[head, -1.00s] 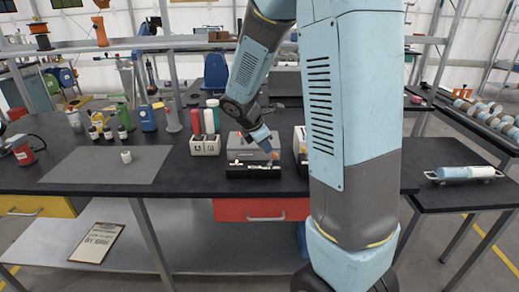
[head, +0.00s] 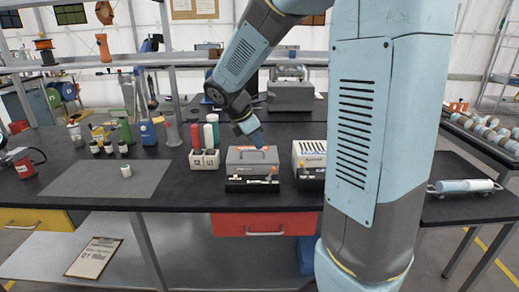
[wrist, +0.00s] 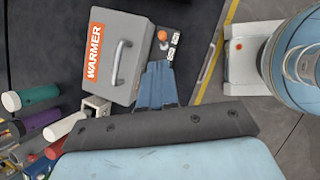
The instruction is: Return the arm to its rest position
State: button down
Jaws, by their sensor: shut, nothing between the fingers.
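My gripper (head: 257,139) hangs from my bent arm over the black workbench, at the back edge of the grey warmer (head: 252,158) in the head view. In the wrist view its blue fingers (wrist: 158,84) are together with nothing between them. There they lie beside the warmer (wrist: 127,30), which has an orange label and a grey handle. I cannot tell the exact height of the fingers above the bench. My arm's large blue link covers the right part of the bench in the head view.
A white device (head: 309,160) stands right of the warmer. A white holder (head: 204,160) with coloured tubes stands left of it. Bottles and a grey mat (head: 105,178) lie further left. A shelf rail (head: 180,66) crosses behind. A side table (head: 470,208) stands right.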

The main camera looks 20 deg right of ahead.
jog(key=shift+a+r, duration=0.1)
jog(key=shift+r, duration=0.1)
dwell(0.4)
jog(key=s+a+r+m+t+y, duration=0.1)
jog(key=s+r+m, duration=0.3)
jog(key=s+m, duration=0.5)
jog(key=s+a+r+m+t+y, duration=0.1)
jog(key=s+r+m+y, duration=0.3)
jog(key=s+m, duration=0.5)
jog(key=s+t, duration=0.1)
jog(key=s, duration=0.3)
jog(key=shift+s+a+t, duration=0.2)
jog(key=shift+s+t, duration=0.1)
jog(key=shift+s, duration=0.1)
jog(key=c, duration=1.7)
grip_release()
jog(key=shift+s+m, duration=0.15)
jog(key=shift+m, duration=0.15)
jog(key=shift+o, duration=1.4)
jog(key=shift+a, duration=0.1)
jog(key=shift+o, duration=0.3)
